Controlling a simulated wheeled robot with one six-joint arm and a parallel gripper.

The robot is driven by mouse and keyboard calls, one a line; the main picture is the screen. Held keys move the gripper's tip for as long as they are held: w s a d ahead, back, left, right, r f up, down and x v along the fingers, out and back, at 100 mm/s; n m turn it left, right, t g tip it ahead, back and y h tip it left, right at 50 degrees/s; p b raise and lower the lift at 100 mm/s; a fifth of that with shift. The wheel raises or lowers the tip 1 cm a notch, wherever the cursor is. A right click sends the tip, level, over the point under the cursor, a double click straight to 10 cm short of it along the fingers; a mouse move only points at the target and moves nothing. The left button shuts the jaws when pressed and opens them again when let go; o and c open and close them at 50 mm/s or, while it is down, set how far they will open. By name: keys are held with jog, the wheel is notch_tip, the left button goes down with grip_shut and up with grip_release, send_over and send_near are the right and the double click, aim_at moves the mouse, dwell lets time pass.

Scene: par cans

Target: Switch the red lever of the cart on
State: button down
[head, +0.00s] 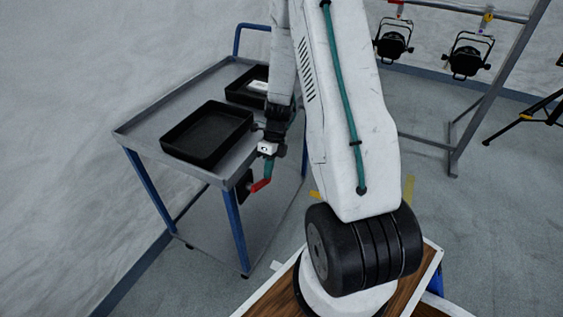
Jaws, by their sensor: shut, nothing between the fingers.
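The cart (135,127) stands left of centre, with a grey top and blue legs. Its red lever (261,185) sticks out from a dark mount (244,187) on the cart's near right side, below the top's edge. The lever slants slightly up to the right. My gripper (266,150) is shut and empty. In the picture it is just above the lever, beside the right edge of the cart top. I cannot tell whether it touches the lever or the cart.
Two black trays, a near one (206,134) and a far one (248,86) holding a pale item, lie on the cart top. Black par cans (393,42) (466,57) hang from a metal frame (482,110) at the right. A tripod (528,117) stands at the far right.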

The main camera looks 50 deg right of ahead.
jog(key=shift+f, duration=0.7)
dwell(0.3)
jog(key=shift+r, duration=0.85)
jog(key=w+d+r, duration=0.2)
jog(key=d+r, duration=0.6)
jog(key=r, duration=0.3)
jog(key=shift+w, duration=0.35)
jog(key=shift+r, duration=0.1)
